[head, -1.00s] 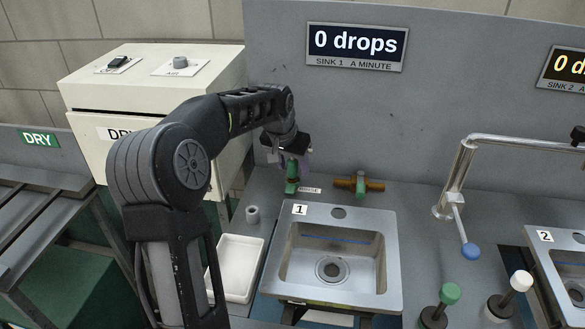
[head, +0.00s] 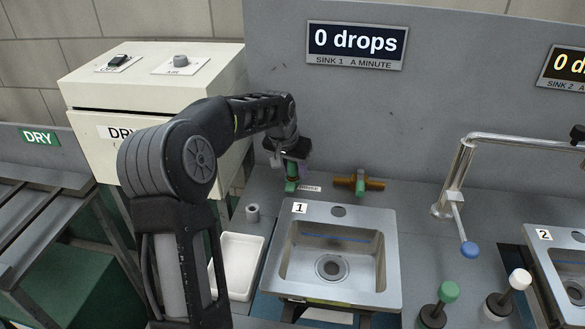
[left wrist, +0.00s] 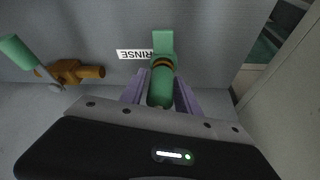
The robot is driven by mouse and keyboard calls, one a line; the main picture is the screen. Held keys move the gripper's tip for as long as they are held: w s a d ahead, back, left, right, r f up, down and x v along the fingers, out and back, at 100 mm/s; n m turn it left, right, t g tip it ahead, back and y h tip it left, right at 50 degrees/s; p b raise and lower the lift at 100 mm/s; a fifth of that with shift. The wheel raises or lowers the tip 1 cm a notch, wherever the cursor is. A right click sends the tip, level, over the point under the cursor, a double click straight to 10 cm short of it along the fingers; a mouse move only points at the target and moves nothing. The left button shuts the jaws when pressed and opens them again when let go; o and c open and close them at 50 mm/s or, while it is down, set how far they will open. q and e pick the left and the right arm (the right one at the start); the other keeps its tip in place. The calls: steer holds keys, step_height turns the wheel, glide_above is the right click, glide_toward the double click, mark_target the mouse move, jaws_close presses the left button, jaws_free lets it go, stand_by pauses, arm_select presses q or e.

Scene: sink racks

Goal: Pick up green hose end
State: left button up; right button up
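The green hose end (head: 291,184) stands upright on the deck behind sink 1, beside the RINSE label (head: 310,189). My left gripper (head: 297,170) is at its top. In the left wrist view, the two purple fingers lie on either side of the green hose end (left wrist: 161,85), very close to it. I cannot tell whether they press on it. The green piece has a dark and orange band near its far end. My right gripper is not in view.
Sink 1 (head: 284,262) is in front, with a white tray (head: 240,264) and a grey peg (head: 252,213) to its left. A brass valve with a green handle (head: 360,183) stands to the right of the hose end. A grey panel (head: 430,110) rises behind.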

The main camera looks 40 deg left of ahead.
arm_select(q)
jaws_close()
stand_by(0.4)
step_height(320, 180, up, 10)
steer(key=shift+r, duration=0.1)
stand_by(0.4)
stand_by(0.6)
